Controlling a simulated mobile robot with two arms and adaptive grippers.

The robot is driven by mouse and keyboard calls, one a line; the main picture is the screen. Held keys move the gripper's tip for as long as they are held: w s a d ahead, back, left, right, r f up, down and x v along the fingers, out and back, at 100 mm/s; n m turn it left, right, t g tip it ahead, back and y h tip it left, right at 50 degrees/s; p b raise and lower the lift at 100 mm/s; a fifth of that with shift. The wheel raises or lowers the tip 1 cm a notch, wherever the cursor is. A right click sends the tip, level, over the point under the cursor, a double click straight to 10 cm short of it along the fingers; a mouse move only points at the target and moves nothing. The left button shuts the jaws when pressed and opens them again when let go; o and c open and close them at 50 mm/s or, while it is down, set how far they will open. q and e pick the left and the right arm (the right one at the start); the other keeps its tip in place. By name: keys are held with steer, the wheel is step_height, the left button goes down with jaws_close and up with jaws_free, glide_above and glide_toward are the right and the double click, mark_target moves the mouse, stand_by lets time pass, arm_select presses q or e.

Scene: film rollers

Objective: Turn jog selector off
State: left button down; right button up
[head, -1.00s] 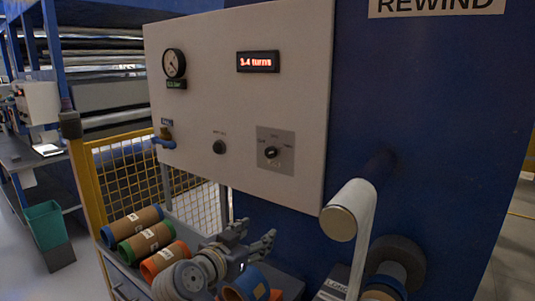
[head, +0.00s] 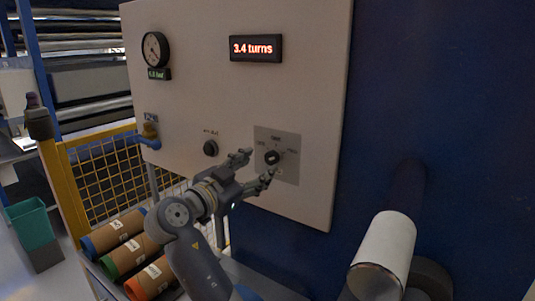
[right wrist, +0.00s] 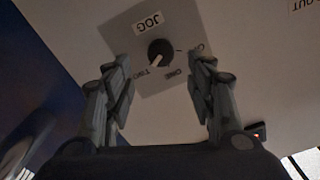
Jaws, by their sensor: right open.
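The jog selector (head: 272,157) is a round black knob on a grey square plate (head: 290,141) on the white panel. In the right wrist view the knob (right wrist: 160,53) sits on its plate beside a JOG label. A pale mark on the knob points down-left there, toward the lower lettering. I cannot tell the set position for sure. My right gripper (head: 257,167) is open and empty, its fingertips just in front of the plate's left part. In the right wrist view, its fingers (right wrist: 162,75) stand on either side of the knob, apart from it. My left gripper is not in view.
The panel (head: 190,90) also carries a gauge (head: 155,49), a red "3.4 turns" display (head: 255,48), another black knob (head: 210,148) and a blue-handled valve (head: 148,140). A white roller (head: 385,250) juts out at right. Brown rolls (head: 115,232) lie below left.

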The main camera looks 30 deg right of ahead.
mark_target(269, 159)
steer(key=shift+r+p+x, duration=0.2)
steer(key=shift+p+x, duration=0.1)
steer(key=shift+x, duration=0.8)
steer(key=p+x, duration=0.1)
steer(key=x, duration=0.2)
steer(key=shift+a+f, duration=0.1)
steer(key=shift+f, duration=0.1)
steer(key=shift+w+d+f, duration=0.1)
steer(key=shift+w+d, duration=0.2)
steer(key=shift+d, duration=0.2)
steer(key=shift+c, duration=1.1)
steer(key=c, duration=0.8)
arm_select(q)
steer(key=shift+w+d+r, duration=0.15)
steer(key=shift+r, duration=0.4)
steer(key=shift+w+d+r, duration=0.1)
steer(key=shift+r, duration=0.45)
arm_select(e)
steer(key=shift+c, duration=0.2)
